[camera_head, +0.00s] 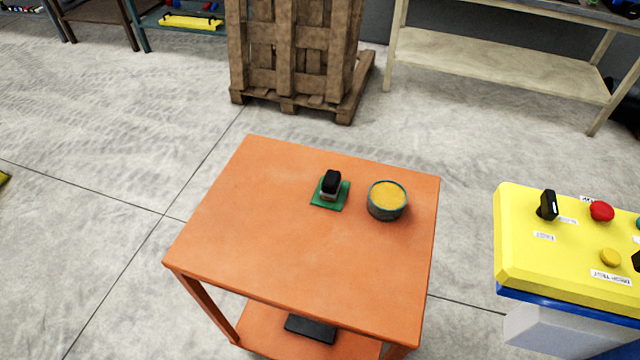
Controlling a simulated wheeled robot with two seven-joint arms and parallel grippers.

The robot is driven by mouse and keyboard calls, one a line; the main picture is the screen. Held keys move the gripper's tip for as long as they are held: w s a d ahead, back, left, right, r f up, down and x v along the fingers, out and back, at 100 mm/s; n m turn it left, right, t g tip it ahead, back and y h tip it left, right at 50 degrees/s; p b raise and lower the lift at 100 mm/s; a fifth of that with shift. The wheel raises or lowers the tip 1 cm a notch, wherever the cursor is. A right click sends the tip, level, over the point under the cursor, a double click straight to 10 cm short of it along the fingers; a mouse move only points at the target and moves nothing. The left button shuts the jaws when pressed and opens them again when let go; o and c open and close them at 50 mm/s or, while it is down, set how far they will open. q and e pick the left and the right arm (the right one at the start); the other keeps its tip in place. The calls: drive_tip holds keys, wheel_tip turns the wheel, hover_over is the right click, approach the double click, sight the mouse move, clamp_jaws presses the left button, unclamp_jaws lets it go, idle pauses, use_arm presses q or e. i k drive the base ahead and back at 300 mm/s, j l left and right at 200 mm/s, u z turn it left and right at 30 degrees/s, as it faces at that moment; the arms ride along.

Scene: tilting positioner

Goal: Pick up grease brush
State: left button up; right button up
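What looks like the grease brush (331,182), a small thing with a black top and a paler lower part, stands on a green pad (328,205) on the orange table (250,230). A round tin (387,208) with a dark green wall and yellow-orange contents stands just to the right of the pad, apart from it. Neither of my grippers shows in the head view, and nothing touches the brush.
A yellow control panel (520,265) with a red button (601,211) and a black switch (547,205) stands to the right, across a floor gap. A dark flat object (311,328) lies on the table's lower shelf. Wooden pallets (290,60) stand behind. The table's left half is clear.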

sight(331, 184)
drive_tip(key=z, duration=1.75)
drive_tip(key=k+j, duration=1.1)
